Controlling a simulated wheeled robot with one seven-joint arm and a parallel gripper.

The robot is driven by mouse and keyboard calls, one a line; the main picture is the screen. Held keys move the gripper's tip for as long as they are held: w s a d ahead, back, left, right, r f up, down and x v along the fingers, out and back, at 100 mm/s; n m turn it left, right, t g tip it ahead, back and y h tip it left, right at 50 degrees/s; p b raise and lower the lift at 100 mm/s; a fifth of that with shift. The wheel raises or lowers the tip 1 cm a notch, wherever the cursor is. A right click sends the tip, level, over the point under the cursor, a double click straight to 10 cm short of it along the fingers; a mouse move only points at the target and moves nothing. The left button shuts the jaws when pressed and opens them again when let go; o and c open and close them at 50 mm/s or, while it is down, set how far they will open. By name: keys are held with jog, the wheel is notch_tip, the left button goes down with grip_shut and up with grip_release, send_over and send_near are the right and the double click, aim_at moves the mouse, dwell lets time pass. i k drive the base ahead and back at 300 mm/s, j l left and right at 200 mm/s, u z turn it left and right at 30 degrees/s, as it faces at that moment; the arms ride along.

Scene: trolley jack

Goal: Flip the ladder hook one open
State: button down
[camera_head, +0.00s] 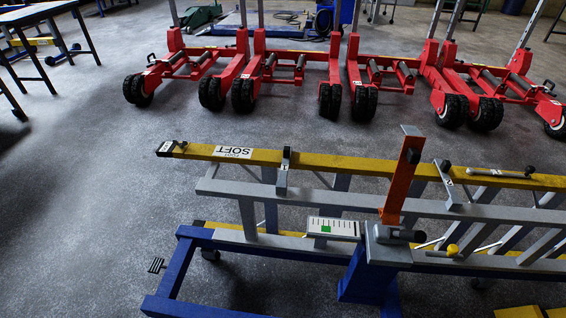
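A grey ladder (330,203) lies on its side along a yellow rail (345,163) on a blue frame (172,282). Two grey hooks with black ends cross from the yellow rail to the ladder's upper rail. One is the left hook (283,174), near the ladder's left end; the other is the right hook (448,187), right of an orange upright lever (401,178). Both look folded down over the rail. Their small dark marks are too small to read, so I cannot tell which is hook one. My gripper is not in view.
Red wheeled jacks (270,72) line the back. Bare floor (75,190) is free on the left.

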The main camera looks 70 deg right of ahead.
aim_at(285, 166)
jog(key=i+j+u, duration=0.1)
jog(key=i+j, duration=0.2)
jog(key=i, duration=0.3)
jog(key=i+j, duration=0.25)
jog(key=i, duration=0.2)
jog(key=i+j, duration=0.2)
jog(key=i, duration=0.3)
jog(key=i+j, duration=0.2)
jog(key=i, duration=0.3)
jog(key=i+l+z, duration=0.1)
jog(key=i+z, duration=0.3)
jog(key=i, duration=0.15)
jog(key=i+z, duration=0.45)
jog(key=i+j+z, duration=0.4)
jog(key=i, duration=0.2)
jog(key=i+l+z, duration=0.3)
jog(key=i+z, duration=0.65)
jog(key=i, duration=0.2)
jog(key=i+z, duration=0.75)
jog(key=i, duration=0.35)
jog(key=i+j+z, duration=0.1)
jog(key=i+z, duration=0.15)
jog(key=i, duration=0.35)
jog(key=i+j+z, duration=0.25)
jog(key=i, duration=0.3)
jog(key=i+l+z, duration=0.55)
jog(key=i+z, duration=0.25)
jog(key=i, duration=0.2)
